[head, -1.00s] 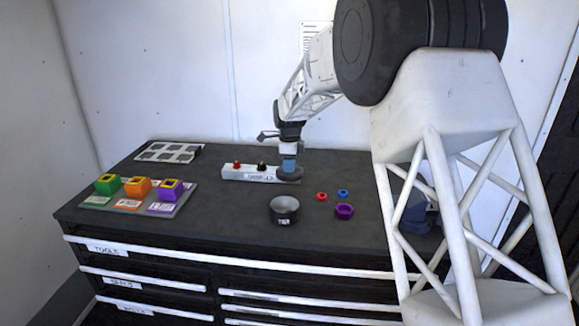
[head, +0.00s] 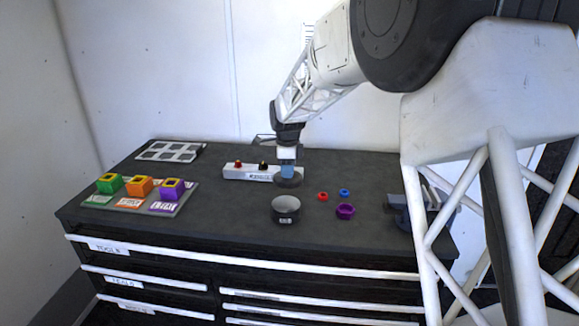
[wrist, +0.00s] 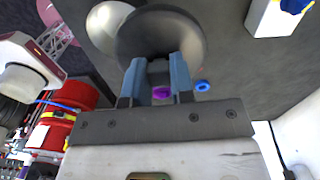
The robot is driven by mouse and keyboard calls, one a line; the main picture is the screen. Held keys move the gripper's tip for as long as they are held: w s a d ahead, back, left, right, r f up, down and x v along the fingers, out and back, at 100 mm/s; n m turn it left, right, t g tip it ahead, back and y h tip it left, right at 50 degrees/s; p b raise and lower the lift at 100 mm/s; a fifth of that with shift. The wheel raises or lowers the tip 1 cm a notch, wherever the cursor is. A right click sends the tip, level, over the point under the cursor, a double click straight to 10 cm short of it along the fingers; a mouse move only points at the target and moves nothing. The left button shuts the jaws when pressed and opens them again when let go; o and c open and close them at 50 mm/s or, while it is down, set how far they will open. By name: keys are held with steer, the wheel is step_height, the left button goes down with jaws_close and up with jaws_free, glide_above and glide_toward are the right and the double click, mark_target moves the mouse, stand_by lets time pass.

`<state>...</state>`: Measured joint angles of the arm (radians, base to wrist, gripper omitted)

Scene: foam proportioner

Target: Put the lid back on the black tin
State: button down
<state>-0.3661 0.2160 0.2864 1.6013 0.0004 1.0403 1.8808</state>
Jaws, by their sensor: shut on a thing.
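The black tin (head: 286,216) stands upright and open on the dark bench top, its pale inside showing in the head view. My gripper (head: 287,172) is behind it, with blue fingers pointing down. It is shut on the dark round lid (head: 289,183), which is held roughly flat. In the wrist view the lid (wrist: 160,35) sits at the tips of my gripper (wrist: 158,68) and partly covers a pale round shape (wrist: 105,25), apparently the tin's opening. The lid is apart from the tin in the head view; its height above the bench is hard to tell.
A white labelled block (head: 245,173) with red and black knobs stands just behind the lid. Red (head: 323,196), blue (head: 344,193) and purple (head: 345,211) rings lie right of the tin. A tray of coloured blocks (head: 140,193) is left; a vise (head: 420,208) is right.

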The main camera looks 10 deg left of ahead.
steer(key=shift+n, duration=0.3)
steer(key=shift+s+d+r, duration=0.1)
steer(key=shift+s+r, duration=0.15)
steer(key=shift+s, duration=1.2)
steer(key=shift+s+d+r, duration=0.1)
steer(key=shift+s+r, duration=0.1)
steer(key=shift+s, duration=1.25)
steer(key=shift+f, duration=0.2)
steer(key=shift+f, duration=2.95)
steer(key=shift+f, duration=0.2)
steer(key=c, duration=0.9)
jaws_free()
steer(key=shift+o, duration=0.5)
steer(key=o, duration=0.4)
